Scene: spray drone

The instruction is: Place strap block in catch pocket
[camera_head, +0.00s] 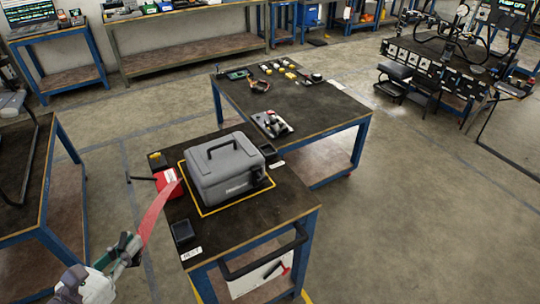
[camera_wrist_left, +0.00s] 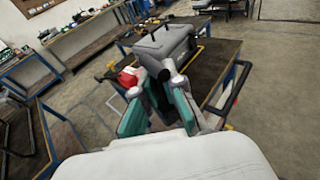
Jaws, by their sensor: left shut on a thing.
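My left gripper (camera_head: 132,244) is at the lower left, beside the near workbench's left edge. It is shut at the near end of a red strap (camera_head: 153,216); the held part is too small to make out. The strap runs up to a red block (camera_head: 168,183) at the bench's left edge, which also shows beyond my fingers in the left wrist view (camera_wrist_left: 128,77). I cannot tell which part is the strap block. A small black open pocket (camera_head: 183,232) stands at the front left. Another dark pocket (camera_head: 268,150) is right of the case. My right gripper is not in view.
A large grey case (camera_head: 226,168) with a top handle fills the middle of the near bench (camera_head: 262,207), inside a yellow outline. A black bar handle (camera_head: 262,254) projects at the front. A second bench (camera_head: 325,105) with small parts stands behind. Floor at right is clear.

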